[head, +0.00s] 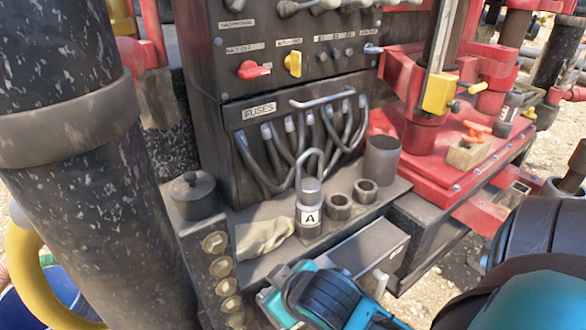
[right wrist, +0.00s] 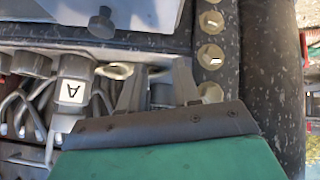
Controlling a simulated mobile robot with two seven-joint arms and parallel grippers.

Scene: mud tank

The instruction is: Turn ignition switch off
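A dark control panel (head: 285,45) stands at the back in the head view. It bears a red rotary switch (head: 253,69) and a yellow rotary switch (head: 293,63) side by side. The small labels above them are too blurred for me to read surely, so I cannot tell which is the ignition. My right gripper (head: 275,290) is low at the front, well below and apart from both switches. In the right wrist view, its two grey fingers (right wrist: 158,75) stand apart with a gap between them. Neither switch shows there. My left gripper is not in view.
Cables (head: 300,140) loop below the panel. An open drawer (head: 365,250) juts forward. A thick black pipe (head: 90,190) blocks the left.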

